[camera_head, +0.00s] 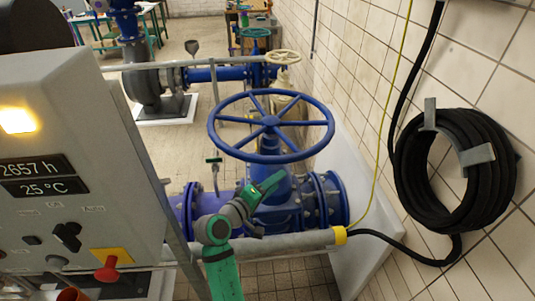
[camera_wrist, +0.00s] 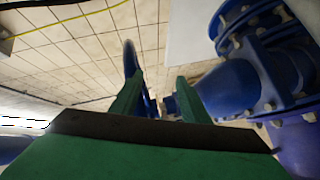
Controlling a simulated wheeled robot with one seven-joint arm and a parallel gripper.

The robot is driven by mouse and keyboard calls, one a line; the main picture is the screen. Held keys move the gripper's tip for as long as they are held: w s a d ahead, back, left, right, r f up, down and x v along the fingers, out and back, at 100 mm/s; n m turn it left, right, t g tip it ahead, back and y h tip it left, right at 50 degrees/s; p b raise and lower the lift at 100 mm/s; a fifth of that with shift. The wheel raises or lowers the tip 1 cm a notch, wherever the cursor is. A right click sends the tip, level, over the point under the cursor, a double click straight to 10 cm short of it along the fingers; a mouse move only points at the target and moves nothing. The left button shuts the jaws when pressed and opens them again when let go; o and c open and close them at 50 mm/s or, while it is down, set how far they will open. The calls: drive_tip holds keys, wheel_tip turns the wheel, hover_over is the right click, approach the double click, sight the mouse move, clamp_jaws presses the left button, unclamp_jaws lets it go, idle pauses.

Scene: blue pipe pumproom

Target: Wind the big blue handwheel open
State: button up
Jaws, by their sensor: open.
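The big blue handwheel (camera_head: 271,121) lies roughly level on top of the blue valve (camera_head: 277,208), its spokes and rim in plain sight in the head view. My green gripper (camera_head: 279,179) is below the wheel's near rim, in front of the valve body, and looks apart from the rim. In the wrist view, my gripper (camera_wrist: 160,78) has its two fingers spread with nothing held. Part of the blue wheel (camera_wrist: 130,58) shows nearly edge-on just beyond the left finger. Whether the rim lies between the fingers is not clear.
A grey control cabinet (camera_head: 75,170) fills the left. A grey horizontal rail (camera_head: 290,241) with a yellow end runs in front of the valve. A black hose coil (camera_head: 455,175) hangs on the tiled wall at right. A smaller cream handwheel (camera_head: 283,57) stands behind.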

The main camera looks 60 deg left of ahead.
sight(257, 162)
drive_tip(key=s+a+r+n, duration=0.1)
drive_tip(key=a, duration=0.1)
drive_tip(key=s+a+r+n, duration=0.1)
drive_tip(key=a+r, duration=0.1)
drive_tip(key=s+a+r+n+t+y, duration=0.1)
drive_tip(key=a+n, duration=0.1)
drive_tip(key=shift+s+a+r, duration=0.2)
drive_tip(key=shift+a, duration=0.05)
drive_tip(key=x, duration=0.7)
drive_tip(key=shift+w, duration=0.2)
drive_tip(key=shift+a, duration=0.15)
clamp_jaws()
